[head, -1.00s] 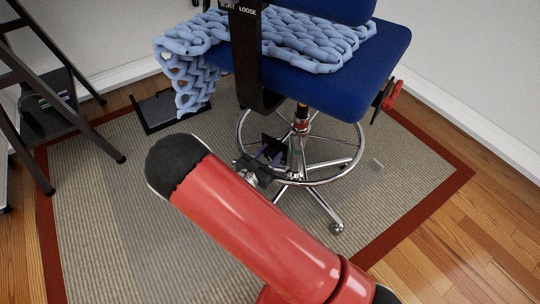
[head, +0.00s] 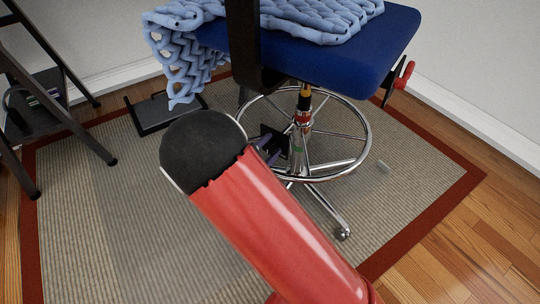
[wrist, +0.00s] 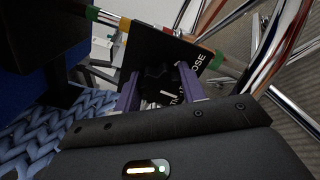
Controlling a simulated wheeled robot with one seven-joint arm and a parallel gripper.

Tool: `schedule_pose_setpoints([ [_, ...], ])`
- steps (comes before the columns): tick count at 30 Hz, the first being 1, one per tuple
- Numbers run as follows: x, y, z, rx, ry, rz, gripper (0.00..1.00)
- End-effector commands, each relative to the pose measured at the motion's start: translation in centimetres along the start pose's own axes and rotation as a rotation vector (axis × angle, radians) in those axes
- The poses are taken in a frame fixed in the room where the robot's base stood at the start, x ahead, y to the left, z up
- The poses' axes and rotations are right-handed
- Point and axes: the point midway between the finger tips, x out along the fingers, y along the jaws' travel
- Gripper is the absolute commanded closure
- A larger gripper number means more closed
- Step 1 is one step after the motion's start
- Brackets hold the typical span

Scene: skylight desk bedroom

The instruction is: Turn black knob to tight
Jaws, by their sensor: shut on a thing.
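The black knob (wrist: 155,77) sits on a black plate (wrist: 178,48) with white lettering, in the wrist view. "LOOSE" reads at the plate's right side, and "TIGHT" is partly hidden near the right finger. A short pale mark shows by the knob's lower edge. My gripper (wrist: 157,80) has its two purple fingers on either side of the knob and is shut on it. In the head view my gripper (head: 271,152) is under the blue chair seat (head: 330,55), by the chair column. My red arm link hides most of it, and the knob cannot be made out there.
A chrome foot ring (head: 370,140) and chair legs surround the column close to my gripper. A light blue knitted blanket (head: 185,50) hangs off the seat's left. A black shelf stand (head: 45,100) is at left. The rug (head: 110,210) is mostly clear in front.

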Motion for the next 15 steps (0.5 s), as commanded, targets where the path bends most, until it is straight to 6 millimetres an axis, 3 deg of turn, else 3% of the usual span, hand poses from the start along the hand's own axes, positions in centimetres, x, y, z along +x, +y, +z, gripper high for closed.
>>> schedule_pose_setpoints([
  [15,0.04,0.57,-0.16,0.500,0.004,0.012,0.82],
])
